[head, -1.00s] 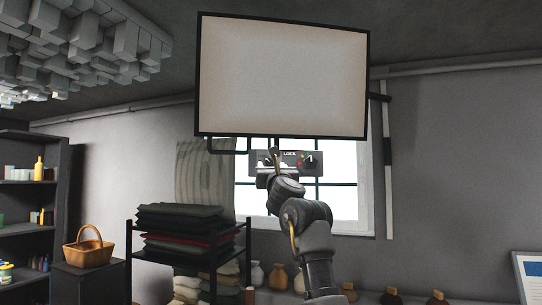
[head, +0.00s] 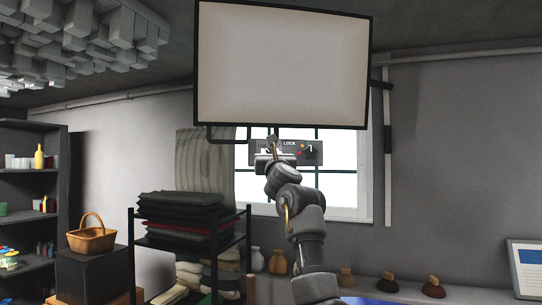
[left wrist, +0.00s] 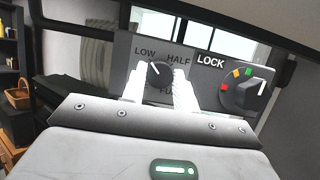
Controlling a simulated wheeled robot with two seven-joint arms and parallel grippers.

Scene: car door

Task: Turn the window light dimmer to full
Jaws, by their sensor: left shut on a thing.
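The light panel (head: 282,65) is a large pale screen in a black frame, high in the head view. Below it is a grey control box (head: 318,152). The white pointer on this knob points to the upper left, toward LOW. My left gripper (left wrist: 160,88) is shut on the dimmer knob, with a white finger on each side. In the head view my left gripper (head: 274,155) covers the left part of the box. My right gripper is not in view.
A LOCK knob (left wrist: 247,92) with green, yellow and red marks sits right of the dimmer, close to my fingers. A black frame tube (head: 228,140) hangs under the panel. A rack of folded dark cloth (head: 180,210) and a basket (head: 91,236) stand at left.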

